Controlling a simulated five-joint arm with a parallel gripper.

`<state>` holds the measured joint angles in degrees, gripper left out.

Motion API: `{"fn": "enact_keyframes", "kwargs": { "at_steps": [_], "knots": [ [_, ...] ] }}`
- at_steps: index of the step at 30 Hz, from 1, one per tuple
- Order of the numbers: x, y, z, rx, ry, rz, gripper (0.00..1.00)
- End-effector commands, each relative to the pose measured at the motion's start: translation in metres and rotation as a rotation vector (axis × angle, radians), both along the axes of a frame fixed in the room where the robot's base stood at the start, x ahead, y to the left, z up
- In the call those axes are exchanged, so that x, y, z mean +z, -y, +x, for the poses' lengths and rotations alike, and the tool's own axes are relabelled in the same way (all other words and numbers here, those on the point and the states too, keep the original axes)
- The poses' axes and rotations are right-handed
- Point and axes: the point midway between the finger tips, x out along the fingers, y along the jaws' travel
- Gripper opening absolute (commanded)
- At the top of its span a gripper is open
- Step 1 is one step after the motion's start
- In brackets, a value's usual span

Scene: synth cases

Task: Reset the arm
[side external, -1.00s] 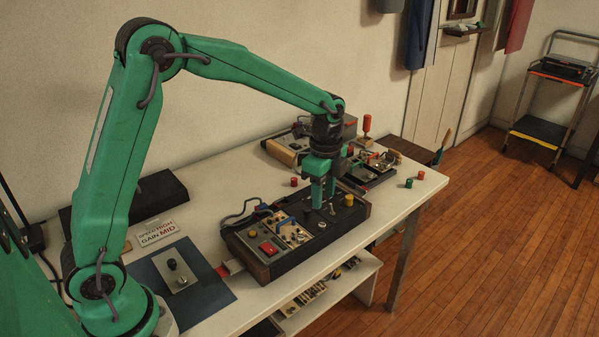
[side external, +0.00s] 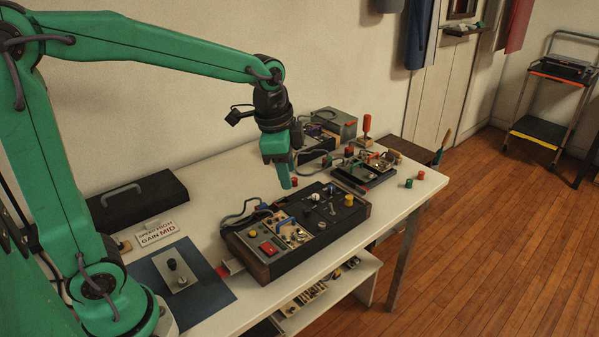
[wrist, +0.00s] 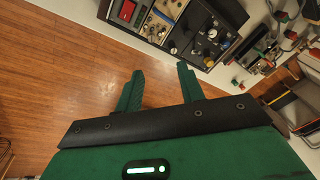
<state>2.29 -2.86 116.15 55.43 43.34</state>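My gripper (side external: 288,186) hangs in the air above and behind the black control box (side external: 330,243), touching nothing. In the wrist view my gripper (wrist: 160,70) shows two green fingers standing apart with nothing between them. The box has wooden ends, a red rocker switch (side external: 268,248), a blue handle (side external: 285,223), a yellow knob (side external: 349,200) and several small toggles and knobs. The box also shows at the top of the wrist view (wrist: 222,18), beyond the fingertips. The exact settings of the toggles are too small to tell.
A sign (side external: 157,233) reading "GAIN MID" and a blue mat (side external: 215,285) with a joystick plate (side external: 177,276) lie at left. A black case (side external: 138,200) stands behind. Small gear and a red-handled tool (side external: 366,125) are at the back right. The white table's (side external: 405,197) right end has loose caps.

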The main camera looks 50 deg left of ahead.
Motion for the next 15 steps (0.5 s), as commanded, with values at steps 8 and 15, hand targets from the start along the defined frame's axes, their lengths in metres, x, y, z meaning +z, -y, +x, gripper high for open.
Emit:
{"fn": "enact_keyframes", "kwargs": {
  "at_steps": [8,15],
  "knots": [
    [0.023,-0.006,-0.049,0.230,0.089,-0.056,0.39],
    [0.031,-0.010,-0.089,0.427,0.163,-0.121,0.39]
  ]
}}
